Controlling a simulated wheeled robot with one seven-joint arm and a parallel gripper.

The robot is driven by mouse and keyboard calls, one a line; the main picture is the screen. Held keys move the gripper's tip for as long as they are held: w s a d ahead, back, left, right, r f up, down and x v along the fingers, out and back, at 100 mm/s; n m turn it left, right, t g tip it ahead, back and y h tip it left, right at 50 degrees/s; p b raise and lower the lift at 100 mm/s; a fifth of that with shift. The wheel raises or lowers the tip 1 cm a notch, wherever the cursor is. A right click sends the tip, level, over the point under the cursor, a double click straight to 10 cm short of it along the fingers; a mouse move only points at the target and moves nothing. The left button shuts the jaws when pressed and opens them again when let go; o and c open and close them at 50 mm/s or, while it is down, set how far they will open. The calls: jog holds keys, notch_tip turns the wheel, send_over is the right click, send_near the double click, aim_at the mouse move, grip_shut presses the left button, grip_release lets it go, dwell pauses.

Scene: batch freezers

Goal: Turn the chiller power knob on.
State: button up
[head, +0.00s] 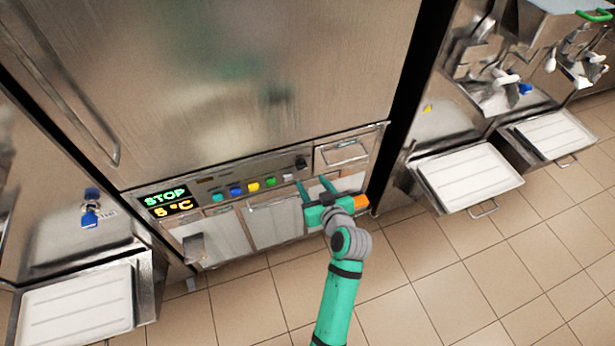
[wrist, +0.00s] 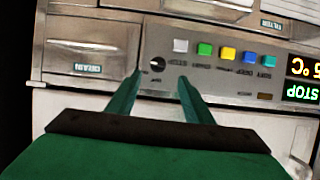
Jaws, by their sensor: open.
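The chiller power knob (head: 301,163) is a small dark round knob at the right end of the control strip on the chiller front. In the wrist view, which is upside down, the knob (wrist: 157,64) shows just beyond and between my fingertips. My gripper (head: 312,182) is open and empty, just below the knob in the head view. Its two green fingers (wrist: 160,77) point at the panel on either side of the knob, and contact is not visible. The display (head: 167,200) reads STOP and 5 °C.
Coloured buttons (head: 253,185) and a white one line the strip beside the knob. A drawer labelled DRAIN (wrist: 90,55) adjoins the panel. Machines with white trays (head: 467,177) stand to the right, and another tray (head: 75,305) is at left. The tiled floor in front is clear.

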jog(key=shift+v, duration=1.15)
jog(key=shift+f, duration=0.1)
jog(key=s+a+f+m+h, duration=0.15)
jog(key=s+f, duration=0.25)
jog(key=s, duration=0.5)
jog(key=s+f+m+h, duration=0.2)
jog(key=s+f+h, duration=0.15)
jog(key=s, duration=0.55)
jog(key=s+a+r+t, duration=0.1)
jog(key=s+r, duration=0.3)
jog(key=s, duration=0.6)
jog(key=s+a+r+t, duration=0.1)
jog(key=s+r, duration=0.3)
jog(key=s, duration=0.5)
jog(key=shift+s+t+y, duration=0.3)
jog(key=shift+s+y, duration=0.1)
jog(key=shift+a, duration=0.15)
